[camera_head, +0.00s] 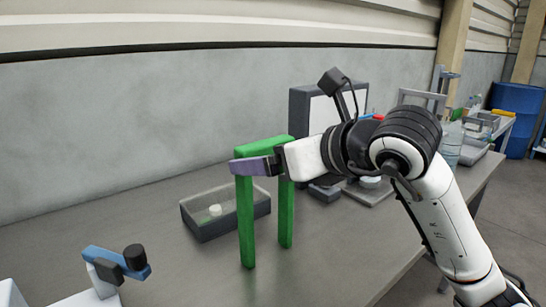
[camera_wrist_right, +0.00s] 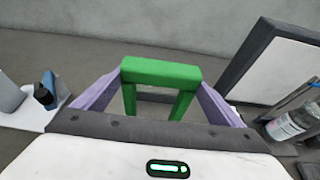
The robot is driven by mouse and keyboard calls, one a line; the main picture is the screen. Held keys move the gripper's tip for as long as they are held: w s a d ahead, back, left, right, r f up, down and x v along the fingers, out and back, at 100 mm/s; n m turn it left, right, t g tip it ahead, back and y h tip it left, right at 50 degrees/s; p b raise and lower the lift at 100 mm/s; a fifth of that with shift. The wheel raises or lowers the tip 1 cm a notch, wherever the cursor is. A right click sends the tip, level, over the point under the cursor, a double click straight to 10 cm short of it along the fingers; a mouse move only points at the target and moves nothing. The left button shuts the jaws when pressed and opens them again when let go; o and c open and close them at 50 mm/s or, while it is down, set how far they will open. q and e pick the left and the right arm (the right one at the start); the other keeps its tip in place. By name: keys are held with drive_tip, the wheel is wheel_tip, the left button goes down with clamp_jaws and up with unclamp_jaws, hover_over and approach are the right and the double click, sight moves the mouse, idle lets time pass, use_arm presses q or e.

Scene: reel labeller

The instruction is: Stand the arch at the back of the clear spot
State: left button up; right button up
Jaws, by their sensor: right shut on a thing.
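The green arch (camera_head: 246,222) is upright, with its two legs pointing down, left of centre over the table. My right gripper (camera_head: 250,165) is shut on the arch near its top bar. In the right wrist view the arch (camera_wrist_right: 160,70) sits between the two purple fingers of the gripper (camera_wrist_right: 159,82). I cannot tell whether its feet touch the table. My left gripper is not in view. No marked outline of a clear spot shows; bare grey tabletop (camera_head: 190,270) lies around the arch.
A blue and black device (camera_head: 115,263) on a white base is at the front left. A dark-framed panel (camera_head: 298,110) stands behind my right arm. A bottle (camera_wrist_right: 290,122) shows at right in the wrist view.

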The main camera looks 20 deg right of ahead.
drive_tip(key=shift+f, duration=0.15)
drive_tip(key=o, duration=1.3)
drive_tip(key=v, duration=1.2)
drive_tip(key=shift+r, duration=0.2)
